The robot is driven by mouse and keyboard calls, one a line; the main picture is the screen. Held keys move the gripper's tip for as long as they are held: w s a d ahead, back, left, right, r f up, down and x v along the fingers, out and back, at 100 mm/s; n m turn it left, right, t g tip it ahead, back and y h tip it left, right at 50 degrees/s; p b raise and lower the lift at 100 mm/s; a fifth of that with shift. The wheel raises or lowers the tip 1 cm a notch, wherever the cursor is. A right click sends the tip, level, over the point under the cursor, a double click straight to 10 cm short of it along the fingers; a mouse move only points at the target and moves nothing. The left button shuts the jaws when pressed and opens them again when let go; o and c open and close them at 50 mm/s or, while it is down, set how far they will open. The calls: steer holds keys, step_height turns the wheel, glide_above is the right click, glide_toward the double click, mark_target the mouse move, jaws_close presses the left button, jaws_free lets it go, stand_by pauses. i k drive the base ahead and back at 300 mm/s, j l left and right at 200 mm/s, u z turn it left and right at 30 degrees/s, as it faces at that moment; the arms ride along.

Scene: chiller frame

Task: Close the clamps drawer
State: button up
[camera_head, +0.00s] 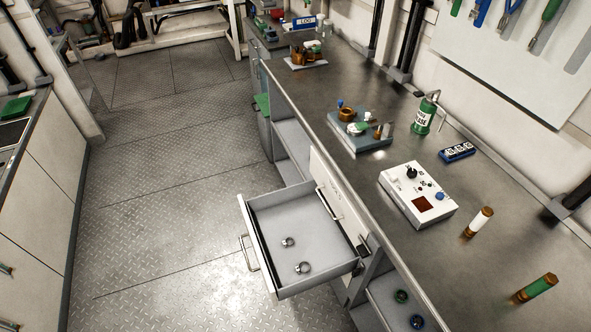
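An open drawer (305,214) sticks out from the bench over the floor, a little below the bench top. Its white front with a metal handle (249,253) faces left. Two small metal rings that look like clamps (304,267) lie apart on its grey floor. A white panel (335,190) with a handle and lettering too small to read is on the bench front beside the open drawer. My gripper is not in view.
The bench top holds a white control box (417,194), a green can (424,114), a tray of parts (359,133) and cylinders (478,222). Open shelves (397,300) lie below. The metal floor (165,220) left of the drawer is clear up to the cabinets (40,190).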

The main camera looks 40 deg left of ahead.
mark_target(297, 212)
steer(key=k+j+u, duration=0.1)
steer(key=j+u, duration=0.7)
steer(key=u, duration=0.15)
steer(key=j+u, duration=0.45)
steer(key=u, duration=0.5)
steer(key=i+u, duration=0.1)
steer(key=u, duration=0.9)
steer(key=i+u, duration=0.1)
steer(key=u, duration=0.4)
steer(key=l+u, duration=0.1)
steer(key=u, duration=0.4)
steer(key=i+l, duration=0.05)
